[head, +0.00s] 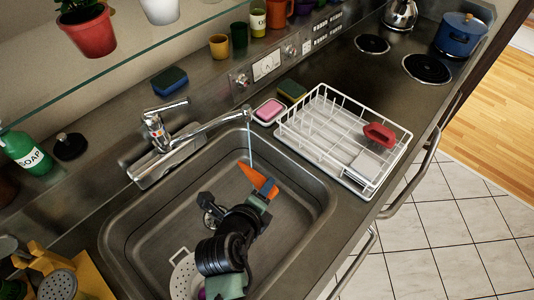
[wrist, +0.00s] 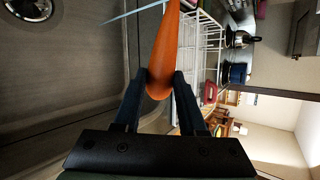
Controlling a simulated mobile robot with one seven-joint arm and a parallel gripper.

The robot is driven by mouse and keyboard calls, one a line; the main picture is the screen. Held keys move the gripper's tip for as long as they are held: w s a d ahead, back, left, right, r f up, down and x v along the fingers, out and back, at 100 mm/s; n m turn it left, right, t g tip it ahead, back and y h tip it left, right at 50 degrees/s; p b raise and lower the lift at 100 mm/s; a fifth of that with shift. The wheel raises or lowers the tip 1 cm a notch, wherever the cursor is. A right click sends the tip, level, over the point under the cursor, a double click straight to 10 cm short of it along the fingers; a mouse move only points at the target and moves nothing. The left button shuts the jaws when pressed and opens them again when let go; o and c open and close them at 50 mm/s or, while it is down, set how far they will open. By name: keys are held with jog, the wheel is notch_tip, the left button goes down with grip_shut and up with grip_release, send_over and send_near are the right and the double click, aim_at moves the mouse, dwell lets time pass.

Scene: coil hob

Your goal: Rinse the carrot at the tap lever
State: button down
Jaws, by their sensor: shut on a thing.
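The orange carrot (head: 253,177) is in my gripper (head: 268,188), over the sink basin (head: 190,215). The wrist view shows the carrot (wrist: 165,55) clamped near its thick end between the two dark fingers (wrist: 160,82), with its length pointing away. The chrome tap (head: 200,128) has its lever (head: 168,110) on top of the body. A thin stream of water (head: 249,146) falls from the spout and appears to meet the carrot. The stream (wrist: 135,11) also shows as a pale line reaching the carrot in the wrist view.
A white colander (head: 183,272) lies in the basin below my arm. A white dish rack (head: 330,135) with a red-handled item (head: 379,134) stands right of the sink. A pink soap dish (head: 268,111) and sponge (head: 292,90) sit behind. A green soap bottle (head: 27,152) is at left.

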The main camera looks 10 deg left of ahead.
jog(key=d+p+v, duration=0.1)
jog(key=p+v, duration=0.1)
jog(key=v, duration=0.4)
jog(key=shift+a+r, duration=0.3)
jog(key=shift+a, duration=0.1)
jog(key=shift+s, duration=0.1)
dwell(0.5)
jog(key=s+d+f+n+y, duration=0.1)
jog(key=s+d+f+n, duration=0.1)
jog(key=s+d+f, duration=0.2)
notch_tip(320, 180, down, 3)
jog(key=d, duration=0.2)
jog(key=shift+s+d+f+y+b, duration=0.15)
jog(key=shift+d+f+y+b, duration=0.05)
jog(key=shift+d+y+b, duration=0.2)
